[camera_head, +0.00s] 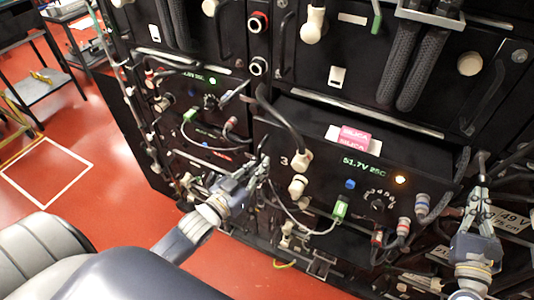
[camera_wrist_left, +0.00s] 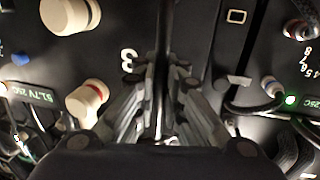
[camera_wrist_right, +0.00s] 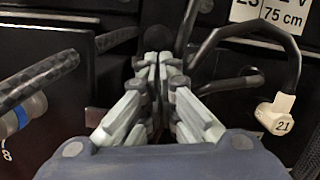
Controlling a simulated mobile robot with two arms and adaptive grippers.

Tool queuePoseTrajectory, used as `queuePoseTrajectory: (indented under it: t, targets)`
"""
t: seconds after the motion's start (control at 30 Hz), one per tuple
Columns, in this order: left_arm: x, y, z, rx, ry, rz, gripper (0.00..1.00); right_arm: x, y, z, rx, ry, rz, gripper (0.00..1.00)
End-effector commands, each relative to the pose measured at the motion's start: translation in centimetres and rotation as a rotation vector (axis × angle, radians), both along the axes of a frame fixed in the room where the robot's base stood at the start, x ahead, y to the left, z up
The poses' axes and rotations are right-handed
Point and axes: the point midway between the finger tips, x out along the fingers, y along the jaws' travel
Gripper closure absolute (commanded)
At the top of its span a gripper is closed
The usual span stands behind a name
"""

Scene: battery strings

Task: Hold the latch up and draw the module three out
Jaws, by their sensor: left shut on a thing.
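Module three (camera_head: 325,170) has a black front with a "3", a 51.7V 25C display and an orange light. Part of its dark top shows, with a pink SILICA packet (camera_head: 355,136) on it. My left gripper (camera_head: 262,172) is at its left edge, shut on a thin upright bar (camera_wrist_left: 161,45), seemingly the left handle. My right gripper (camera_head: 480,184) is at the right of module three; its fingertips (camera_wrist_right: 157,68) are close together near a dark bar. I cannot tell whether they grip it. I cannot make out the latch for certain.
Cables and plugs (camera_head: 302,160) hang close to my left gripper, and a numbered white plug (camera_wrist_right: 275,113) is beside the right one. Another module (camera_head: 405,55) is above. A neighbouring module (camera_head: 205,95) with a green light is at the left. Red floor (camera_head: 90,225) is open at the left.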

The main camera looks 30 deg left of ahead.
Motion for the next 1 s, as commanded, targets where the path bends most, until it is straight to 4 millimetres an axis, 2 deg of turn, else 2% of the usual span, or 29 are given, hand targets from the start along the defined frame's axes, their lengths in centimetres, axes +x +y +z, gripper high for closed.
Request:
queuePoseTrajectory:
  t: [0.33,0.37,0.43,0.8,1.0]
  targets:
    - [0.2,0.2,0.6,0.0,-0.011,0.004,1.0,0.1,-0.1,0.4,0.001,-0.008,-0.002,1.0]
    - [0.2,0.2,0.6,0.0,-0.012,0.004,0.87,0.1,-0.1,0.4,0.0,-0.008,-0.003,1.0]
    - [0.2,0.2,0.6,0.0,-0.012,0.004,0.71,0.1,-0.2,0.4,0.0,-0.008,-0.004,1.0]
    - [0.0,0.2,0.4,0.0,-0.008,0.003,0.71,0.2,-0.4,0.5,0.0,-0.01,-0.007,1.0]
    - [-1.8,0.5,0.3,0.001,-0.006,0.003,0.71,0.2,-0.4,0.5,-0.001,-0.009,-0.008,1.0]
